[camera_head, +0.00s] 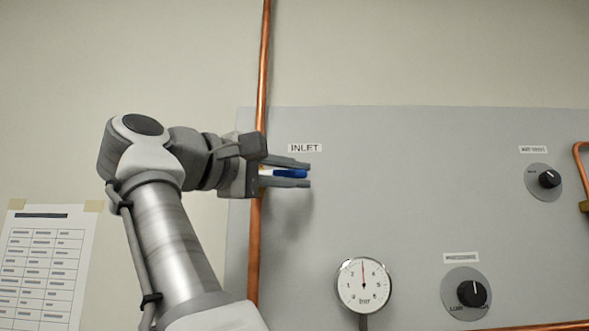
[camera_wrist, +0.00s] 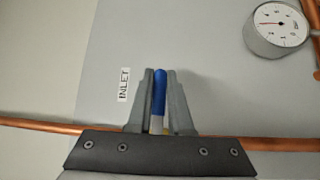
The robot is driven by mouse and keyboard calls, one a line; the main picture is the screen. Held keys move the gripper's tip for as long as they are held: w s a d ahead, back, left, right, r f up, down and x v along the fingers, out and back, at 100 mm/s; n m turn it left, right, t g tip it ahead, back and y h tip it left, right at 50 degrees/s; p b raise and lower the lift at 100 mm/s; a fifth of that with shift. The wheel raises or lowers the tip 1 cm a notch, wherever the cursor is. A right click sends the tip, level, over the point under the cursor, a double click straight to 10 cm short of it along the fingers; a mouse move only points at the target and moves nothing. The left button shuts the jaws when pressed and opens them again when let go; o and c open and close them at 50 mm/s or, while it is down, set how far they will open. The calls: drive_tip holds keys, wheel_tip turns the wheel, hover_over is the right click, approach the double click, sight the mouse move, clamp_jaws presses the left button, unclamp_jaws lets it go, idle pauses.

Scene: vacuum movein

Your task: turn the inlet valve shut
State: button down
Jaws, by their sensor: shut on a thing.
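The inlet valve shows as a blue lever handle (camera_head: 290,173) just below the INLET label (camera_head: 305,148), beside the vertical copper pipe (camera_head: 254,240). In the head view the handle points right, across the pipe. My gripper (camera_head: 308,174) is shut on the handle, with one finger above it and one below. In the wrist view the blue handle (camera_wrist: 160,90) lies between the two grey fingers of my gripper (camera_wrist: 160,75). The valve body is mostly hidden behind my gripper.
A round pressure gauge (camera_head: 363,285) sits below right of the handle. Two black knobs (camera_head: 549,179) (camera_head: 471,293) are on the grey panel (camera_head: 420,190) further right. A paper chart (camera_head: 42,262) hangs on the wall at left. The panel right of my fingers is clear.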

drive_tip(key=shift+f, duration=0.1)
drive_tip(key=c, duration=0.8)
unclamp_jaws()
drive_tip(key=shift+c, duration=0.2)
drive_tip(key=shift+s, duration=0.1)
drive_tip(key=p+v, duration=0.2)
drive_tip(key=v, duration=1.5)
drive_tip(key=shift+a, duration=0.15)
drive_tip(key=shift+r, duration=0.25)
